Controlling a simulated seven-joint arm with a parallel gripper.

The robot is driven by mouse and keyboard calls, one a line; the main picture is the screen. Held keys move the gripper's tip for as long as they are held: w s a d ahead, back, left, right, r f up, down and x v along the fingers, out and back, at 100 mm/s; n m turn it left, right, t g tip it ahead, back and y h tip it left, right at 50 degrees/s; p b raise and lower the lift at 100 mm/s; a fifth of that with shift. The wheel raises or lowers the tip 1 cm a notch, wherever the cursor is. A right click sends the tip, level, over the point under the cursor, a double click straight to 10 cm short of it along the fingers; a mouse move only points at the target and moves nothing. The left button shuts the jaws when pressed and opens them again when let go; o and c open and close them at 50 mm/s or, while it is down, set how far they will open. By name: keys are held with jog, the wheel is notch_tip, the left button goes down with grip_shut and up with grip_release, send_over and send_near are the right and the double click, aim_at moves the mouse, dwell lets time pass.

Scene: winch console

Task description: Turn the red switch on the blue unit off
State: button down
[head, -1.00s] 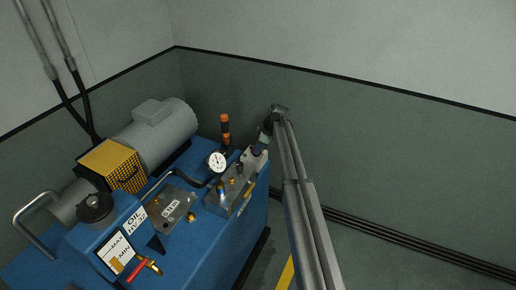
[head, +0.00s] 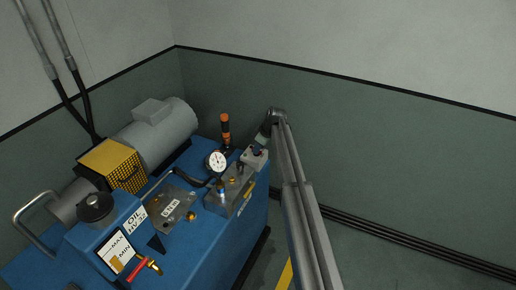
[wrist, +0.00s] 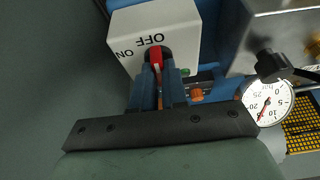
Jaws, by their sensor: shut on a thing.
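The blue unit (head: 200,262) fills the lower left of the head view. A light grey switch box (head: 254,158) sits at its far right corner, and the box (wrist: 183,25) also shows in the wrist view with OFF and ON lettering, upside down. The red switch (wrist: 155,56) is on the box's face, its red end just below the word OFF; ON is off to the left. My gripper (wrist: 158,80) is shut on the red switch, one finger on each side. In the head view my gripper hides the switch.
A pressure gauge (head: 216,161) and a metal valve block (head: 230,192) stand close to the switch box. An orange-and-black handle (head: 225,130) rises behind. The floor to the right is clear.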

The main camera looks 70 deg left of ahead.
jog(key=c, duration=1.2)
grip_release()
jog(key=shift+o, duration=0.2)
jog(key=v, duration=1.4)
jog(key=shift+a, duration=0.1)
